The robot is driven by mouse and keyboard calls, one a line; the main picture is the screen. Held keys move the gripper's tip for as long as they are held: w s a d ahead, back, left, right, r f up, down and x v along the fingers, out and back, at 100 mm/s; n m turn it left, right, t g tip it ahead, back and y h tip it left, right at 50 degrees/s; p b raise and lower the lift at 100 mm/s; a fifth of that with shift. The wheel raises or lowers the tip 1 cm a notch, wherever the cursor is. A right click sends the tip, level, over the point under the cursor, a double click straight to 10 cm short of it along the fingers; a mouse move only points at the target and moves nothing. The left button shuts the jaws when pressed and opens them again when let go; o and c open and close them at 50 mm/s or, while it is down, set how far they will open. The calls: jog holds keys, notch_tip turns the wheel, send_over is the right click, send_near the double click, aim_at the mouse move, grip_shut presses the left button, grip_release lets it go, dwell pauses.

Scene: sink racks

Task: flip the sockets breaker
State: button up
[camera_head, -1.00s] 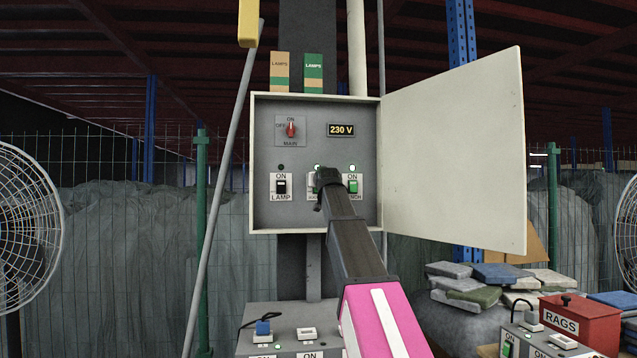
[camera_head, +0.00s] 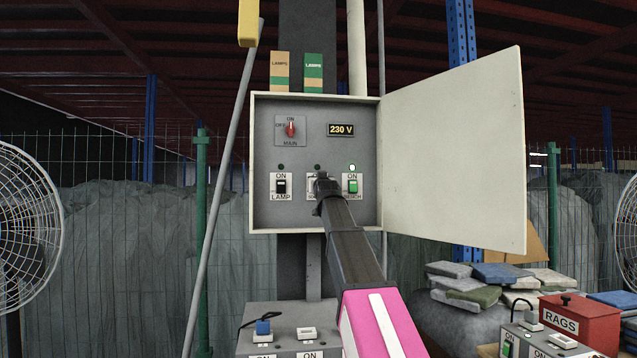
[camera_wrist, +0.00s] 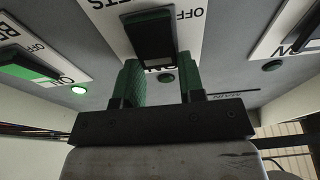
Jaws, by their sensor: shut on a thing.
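The sockets breaker (camera_head: 311,186) is the middle one of three in the open grey panel box and is mostly hidden by my gripper (camera_head: 322,192) in the head view. In the wrist view, its dark toggle (camera_wrist: 152,37) shows close up and upside down. My gripper's green-padded fingers (camera_wrist: 163,85) stand around its near end, shut on the toggle. The sockets indicator lamp (camera_head: 317,167) is dark.
The lamp breaker (camera_head: 281,187) is left with a dark indicator. The bench breaker (camera_head: 352,185) is right, with its lamp lit green. A red main switch (camera_head: 291,130) and a 230 V display (camera_head: 341,130) sit above. The panel door (camera_head: 455,150) hangs open right.

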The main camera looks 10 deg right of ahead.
jog(key=shift+s+f+t, duration=0.1)
jog(key=shift+t, duration=0.4)
jog(key=o, duration=0.9)
jog(key=shift+o, duration=0.2)
jog(key=v, duration=1)
jog(key=shift+s, duration=0.35)
jog(key=shift+f, duration=0.15)
